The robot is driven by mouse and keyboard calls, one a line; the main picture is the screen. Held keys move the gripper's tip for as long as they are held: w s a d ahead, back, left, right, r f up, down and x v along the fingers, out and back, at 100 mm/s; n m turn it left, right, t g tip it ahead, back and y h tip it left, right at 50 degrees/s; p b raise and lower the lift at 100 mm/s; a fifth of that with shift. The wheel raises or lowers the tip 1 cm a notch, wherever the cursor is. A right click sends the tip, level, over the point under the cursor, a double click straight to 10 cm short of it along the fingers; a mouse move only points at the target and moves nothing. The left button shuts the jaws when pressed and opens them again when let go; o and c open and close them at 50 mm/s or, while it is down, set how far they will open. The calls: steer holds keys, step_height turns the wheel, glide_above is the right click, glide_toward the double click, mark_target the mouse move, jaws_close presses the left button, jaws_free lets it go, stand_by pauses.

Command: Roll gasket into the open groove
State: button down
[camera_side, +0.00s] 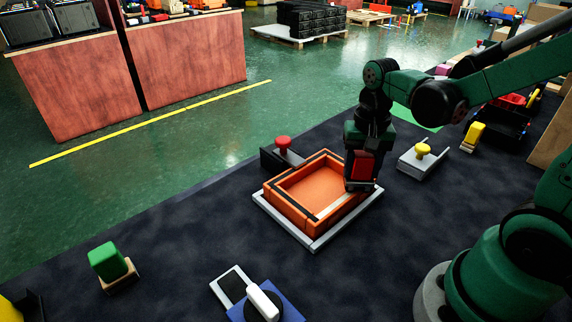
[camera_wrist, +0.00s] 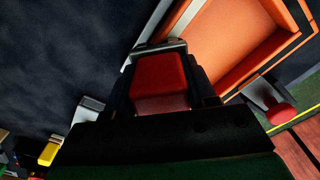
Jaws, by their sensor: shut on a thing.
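An orange open tray (camera_side: 270,197) sits on a light grey base plate (camera_side: 314,246). A black strip (camera_side: 293,202), which looks like the gasket, runs along the left part of its rim; a dark line also shows on the rim in the wrist view (camera_wrist: 299,46). A pale strip (camera_side: 336,206) lies along the near right rim. My gripper (camera_side: 361,180) is at the tray's right corner, pointing down. It is shut on a red block-shaped tool (camera_wrist: 160,82) with a grey metal end. Whether the tool touches the rim is hard to tell.
A red knob (camera_side: 283,143) stands behind the tray. A yellow knob on a grey plate (camera_side: 422,152) and a yellow block (camera_side: 474,134) are to the right. A green block (camera_side: 107,261) and a blue-based device (camera_side: 264,302) are in front. Dark table between is clear.

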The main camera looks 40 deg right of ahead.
steer(key=shift+a, duration=0.45)
steer(key=shift+a+f, duration=0.1)
steer(key=shift+a, duration=4.8)
step_height(320, 180, up, 8)
steer(key=shift+r, duration=0.2)
